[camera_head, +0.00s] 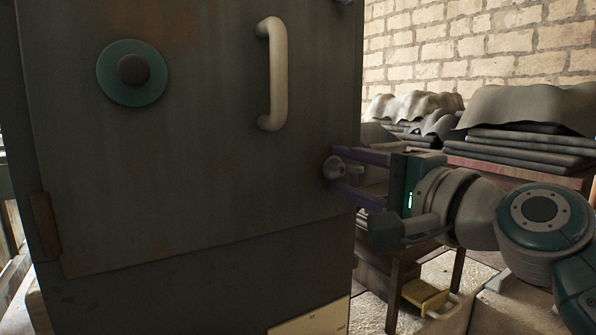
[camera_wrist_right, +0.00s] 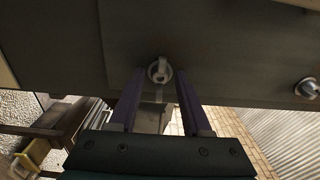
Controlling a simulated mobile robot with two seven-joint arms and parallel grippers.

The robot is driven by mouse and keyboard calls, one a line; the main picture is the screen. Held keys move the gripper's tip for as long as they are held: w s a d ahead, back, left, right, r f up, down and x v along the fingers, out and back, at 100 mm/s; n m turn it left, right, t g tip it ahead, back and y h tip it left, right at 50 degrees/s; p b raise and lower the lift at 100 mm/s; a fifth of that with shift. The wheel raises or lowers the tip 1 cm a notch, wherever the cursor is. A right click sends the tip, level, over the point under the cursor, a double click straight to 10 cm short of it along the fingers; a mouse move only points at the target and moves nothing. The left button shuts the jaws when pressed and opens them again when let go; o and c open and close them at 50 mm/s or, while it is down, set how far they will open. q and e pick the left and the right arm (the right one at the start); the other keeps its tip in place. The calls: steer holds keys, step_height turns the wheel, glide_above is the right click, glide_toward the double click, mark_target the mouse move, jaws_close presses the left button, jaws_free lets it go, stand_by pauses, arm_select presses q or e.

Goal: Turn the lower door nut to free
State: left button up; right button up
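The lower door nut (camera_head: 333,168), a pale rounded wing-like piece, sits at the right edge of the grey metal door (camera_head: 220,150). My right gripper (camera_head: 338,169) reaches in from the right with its two purple fingers apart, one above and one below the nut. In the right wrist view, the nut (camera_wrist_right: 159,71) lies between the fingertips (camera_wrist_right: 160,76), with a narrow gap seen on each side. The gripper is open and does not visibly press on it. A second nut (camera_wrist_right: 307,88) shows at the right of that view. My left gripper is out of view.
A pale bar handle (camera_head: 273,74) and a teal round dial (camera_head: 132,71) stand out from the door. A brown hinge piece (camera_head: 46,224) is at its left. Right of the cabinet, a table (camera_head: 540,177) carries stacked dark sheets (camera_head: 520,147) before a brick wall.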

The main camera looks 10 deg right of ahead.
jaws_close()
stand_by(0.5)
steer(key=n, duration=0.2)
steer(key=shift+n, duration=0.4)
steer(key=n, duration=0.3)
steer(key=shift+n+b, duration=0.3)
steer(key=shift+b, duration=0.05)
steer(key=n, duration=0.5)
steer(key=shift+p, duration=0.3)
steer(key=n+p, duration=0.1)
steer(key=n, duration=0.5)
steer(key=shift+n+p, duration=0.3)
